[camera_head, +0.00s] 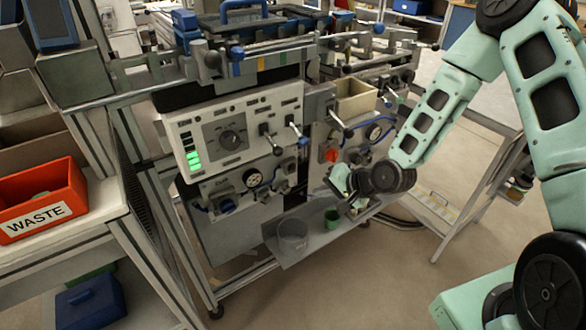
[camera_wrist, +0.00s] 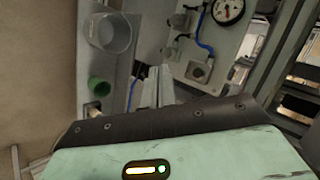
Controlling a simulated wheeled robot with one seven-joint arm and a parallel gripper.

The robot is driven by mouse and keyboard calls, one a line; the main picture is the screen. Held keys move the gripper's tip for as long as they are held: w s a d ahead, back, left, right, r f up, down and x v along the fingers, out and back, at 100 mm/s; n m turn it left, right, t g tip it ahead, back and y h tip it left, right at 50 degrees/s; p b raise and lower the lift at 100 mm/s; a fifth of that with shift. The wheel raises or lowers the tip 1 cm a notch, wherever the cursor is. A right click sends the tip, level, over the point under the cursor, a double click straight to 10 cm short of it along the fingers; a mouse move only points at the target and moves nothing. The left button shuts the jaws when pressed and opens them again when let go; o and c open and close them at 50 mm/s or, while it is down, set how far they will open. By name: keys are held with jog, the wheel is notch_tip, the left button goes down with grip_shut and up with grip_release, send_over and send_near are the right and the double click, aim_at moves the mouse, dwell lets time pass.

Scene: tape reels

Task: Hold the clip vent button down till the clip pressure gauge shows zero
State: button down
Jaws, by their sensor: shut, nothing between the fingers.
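My gripper (camera_head: 343,186) is shut and empty in front of the machine's lower middle. In the wrist view its fingers (camera_wrist: 152,92) point towards the machine, apart from any button. A round white gauge (camera_head: 252,177) with a dark needle sits on the left lower panel; a white gauge also shows in the wrist view (camera_wrist: 228,10). A second gauge (camera_head: 373,132) sits on the right panel. A red button or knob (camera_head: 331,155) is above my gripper in the head view. A square grey fitting (camera_wrist: 198,70) is right of my fingers.
A clear beaker (camera_head: 292,232) and a green cup (camera_head: 332,215) stand on the grey shelf below my gripper. Levers (camera_head: 297,131) and blue hoses stick out from the panels. A red WASTE bin (camera_head: 40,200) is on the left bench. Open floor lies at front right.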

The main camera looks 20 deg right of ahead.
aim_at(293, 168)
jog(key=w+a, duration=0.2)
jog(key=w, duration=0.6)
jog(key=shift+w+a+b, duration=0.15)
jog(key=shift+a+b, duration=0.2)
jog(key=shift+a, duration=0.05)
jog(key=shift+w, duration=0.15)
dwell(1.6)
jog(key=shift+w+a, duration=0.1)
jog(key=shift+w, duration=0.15)
